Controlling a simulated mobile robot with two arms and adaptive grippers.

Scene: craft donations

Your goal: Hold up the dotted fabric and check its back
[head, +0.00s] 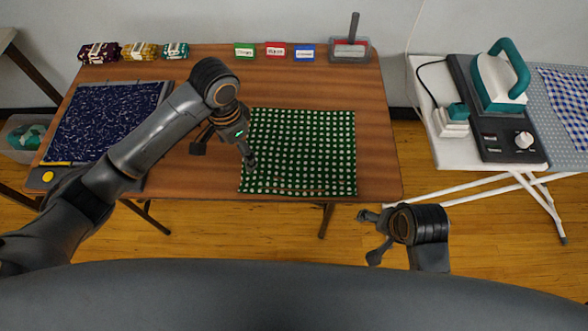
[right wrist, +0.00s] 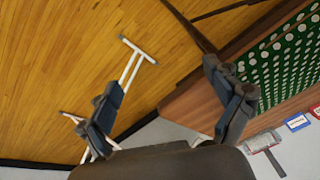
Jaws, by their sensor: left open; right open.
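The dotted fabric (head: 305,150), green with white dots, lies spread flat on the brown wooden table near its front edge. Part of it also shows in the right wrist view (right wrist: 285,65). My left gripper (head: 224,157) is open at the fabric's left edge. One finger is over the fabric's left side and the other is over bare table. I cannot tell whether the finger touches the cloth. My right gripper (head: 369,237) is open and empty in front of the table, off its right front edge. Its two fingers stand apart in the right wrist view (right wrist: 160,95).
A dark blue patterned cloth (head: 100,120) lies on a board at the table's left. Folded fabric bundles (head: 140,51), coloured cards (head: 275,51) and a tray with a handled tool (head: 350,48) line the back. An iron (head: 500,80) stands at right beyond a gap.

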